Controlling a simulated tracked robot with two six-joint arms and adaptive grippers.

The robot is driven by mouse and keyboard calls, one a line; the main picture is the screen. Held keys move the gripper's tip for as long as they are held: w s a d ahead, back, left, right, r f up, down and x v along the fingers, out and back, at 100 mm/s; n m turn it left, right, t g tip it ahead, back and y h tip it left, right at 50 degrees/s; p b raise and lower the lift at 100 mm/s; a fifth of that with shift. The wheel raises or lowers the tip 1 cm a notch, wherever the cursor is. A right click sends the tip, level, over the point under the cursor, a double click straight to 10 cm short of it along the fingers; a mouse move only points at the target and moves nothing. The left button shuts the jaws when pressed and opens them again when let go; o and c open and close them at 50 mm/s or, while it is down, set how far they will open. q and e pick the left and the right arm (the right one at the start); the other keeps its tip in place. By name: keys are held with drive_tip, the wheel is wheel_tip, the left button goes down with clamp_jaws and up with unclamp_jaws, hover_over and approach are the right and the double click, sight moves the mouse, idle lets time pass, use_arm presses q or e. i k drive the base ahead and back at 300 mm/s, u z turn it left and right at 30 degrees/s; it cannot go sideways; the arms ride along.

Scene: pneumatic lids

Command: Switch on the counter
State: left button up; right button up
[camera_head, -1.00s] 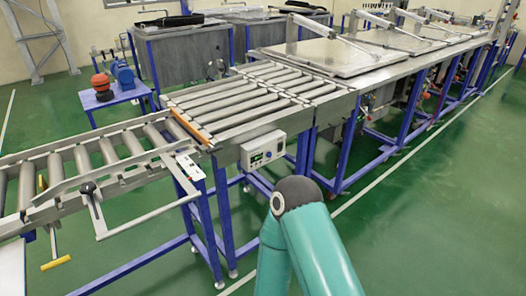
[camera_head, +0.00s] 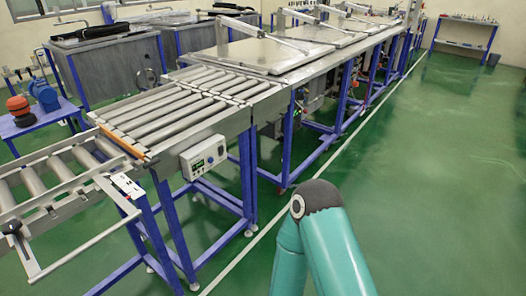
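The counter (camera_head: 203,157) is a small white box with a dark display and a few buttons. It is fixed to the side of the roller conveyor frame, left of the middle of the head view. The display looks dark green, but it is too small to read. A teal arm link of mine with a dark joint (camera_head: 315,199) rises from the bottom edge, right of the counter and apart from it. Neither of my grippers shows in this view.
The roller conveyor (camera_head: 165,112) runs from the left toward the back, with flat metal lids (camera_head: 262,55) beyond it. Blue legs stand below the counter. A lever with a black knob (camera_head: 12,228) sticks out at the lower left. The green floor (camera_head: 440,190) at right is clear.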

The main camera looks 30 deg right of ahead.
sight(221, 150)
drive_tip(key=z, duration=0.85)
drive_tip(key=k, duration=0.65)
drive_tip(key=z, duration=0.25)
drive_tip(key=i, duration=1.75)
